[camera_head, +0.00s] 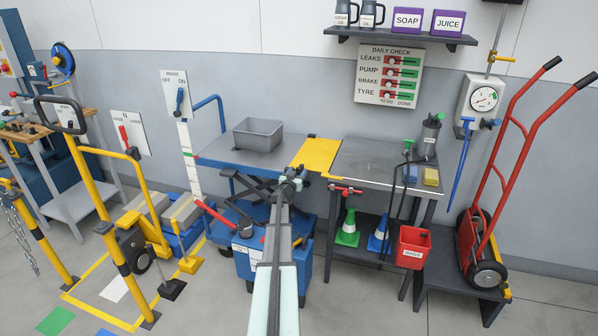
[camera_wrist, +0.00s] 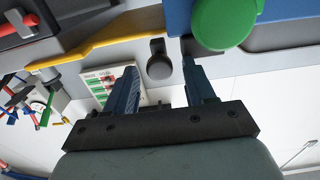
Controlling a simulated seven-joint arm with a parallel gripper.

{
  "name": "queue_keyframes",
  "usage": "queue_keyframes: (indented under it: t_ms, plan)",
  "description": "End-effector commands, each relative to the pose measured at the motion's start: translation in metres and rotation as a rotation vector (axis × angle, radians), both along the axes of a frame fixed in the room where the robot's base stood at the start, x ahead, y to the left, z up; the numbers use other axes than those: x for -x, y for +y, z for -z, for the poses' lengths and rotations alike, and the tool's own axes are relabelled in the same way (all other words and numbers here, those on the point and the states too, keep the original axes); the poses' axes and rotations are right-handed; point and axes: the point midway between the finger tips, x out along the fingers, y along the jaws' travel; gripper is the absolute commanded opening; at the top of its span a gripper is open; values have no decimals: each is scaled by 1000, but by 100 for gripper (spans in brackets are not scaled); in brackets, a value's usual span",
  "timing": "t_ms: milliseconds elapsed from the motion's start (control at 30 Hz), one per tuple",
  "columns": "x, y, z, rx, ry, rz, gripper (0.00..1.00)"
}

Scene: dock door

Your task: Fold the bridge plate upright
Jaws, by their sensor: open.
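The yellow bridge plate (camera_head: 319,156) lies about flat between the blue lift table (camera_head: 222,152) and the grey workbench (camera_head: 380,160) in the head view. A small dark patch shows at its far edge. My gripper (camera_head: 292,176) is at the near left corner of the plate, seen from behind; I cannot tell whether it touches. In the wrist view my gripper (camera_wrist: 158,88) is open, its two blue-grey fingers apart with nothing between them. A dark round knob (camera_wrist: 159,66) shows just beyond the fingers. A yellow strip (camera_wrist: 100,44) crosses behind, perhaps the plate's edge.
A grey bin (camera_head: 257,134) stands on the lift table. The bench carries a grey canister (camera_head: 430,136), a blue block and a yellow block (camera_head: 431,177). A red bucket (camera_head: 414,248) hangs at its front. A green round part (camera_wrist: 222,22) is close to the right finger.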

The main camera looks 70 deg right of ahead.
Motion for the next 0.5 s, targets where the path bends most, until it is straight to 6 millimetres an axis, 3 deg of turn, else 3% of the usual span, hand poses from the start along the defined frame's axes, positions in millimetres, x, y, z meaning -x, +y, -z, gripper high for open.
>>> queue_keyframes:
  t_ms: [33, 200, 500]
  plan:
    - [-1, -11, 1, 0, 0, 1, 54]
    - [0, -24, 0, 0, 0, 0, 54]
    - [0, -25, 0, 0, 0, 0, 54]
